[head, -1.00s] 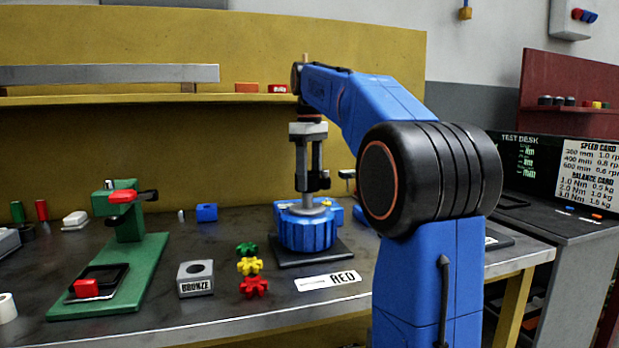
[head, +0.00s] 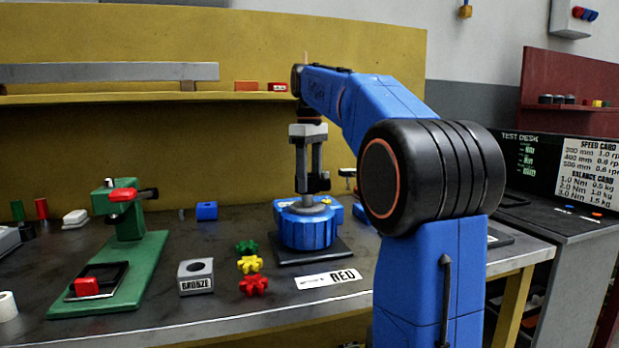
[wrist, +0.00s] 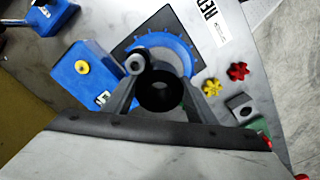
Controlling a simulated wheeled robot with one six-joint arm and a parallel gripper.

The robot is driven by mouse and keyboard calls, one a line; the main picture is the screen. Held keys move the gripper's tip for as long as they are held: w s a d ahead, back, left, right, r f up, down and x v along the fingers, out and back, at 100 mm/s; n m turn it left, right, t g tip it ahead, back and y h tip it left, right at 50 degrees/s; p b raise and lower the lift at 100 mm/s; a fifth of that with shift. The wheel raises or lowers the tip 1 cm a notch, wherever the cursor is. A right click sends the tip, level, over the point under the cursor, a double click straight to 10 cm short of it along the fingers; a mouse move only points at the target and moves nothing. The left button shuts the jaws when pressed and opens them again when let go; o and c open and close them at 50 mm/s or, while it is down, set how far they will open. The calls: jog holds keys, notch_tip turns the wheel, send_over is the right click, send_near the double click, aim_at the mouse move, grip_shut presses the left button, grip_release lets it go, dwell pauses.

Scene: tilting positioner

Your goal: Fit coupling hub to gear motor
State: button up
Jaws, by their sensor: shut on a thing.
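My gripper (head: 311,185) points straight down over a ribbed blue round unit (head: 304,233), which looks like the gear motor, on a dark square plate. In the head view a grey stem and flange (head: 302,206) show between the fingertips and the blue top. The blue ring of the unit (wrist: 180,48) shows behind the hub in the wrist view. I cannot tell whether the hub is seated on a shaft; the contact is hidden.
A blue box with a yellow boss (wrist: 82,68) stands close beside the unit. Green, yellow and red star-shaped pieces (head: 250,264) lie left of it, near a grey BRONZE block (head: 196,277). A green press (head: 125,230) stands further left. A RED label (head: 328,279) lies in front.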

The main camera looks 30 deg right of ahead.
aim_at(310, 192)
jog(key=shift+f, duration=2.05)
dwell(0.5)
jog(key=o, duration=1.7)
notch_tip(310, 192, up, 12)
jog(key=shift+f, duration=0.1)
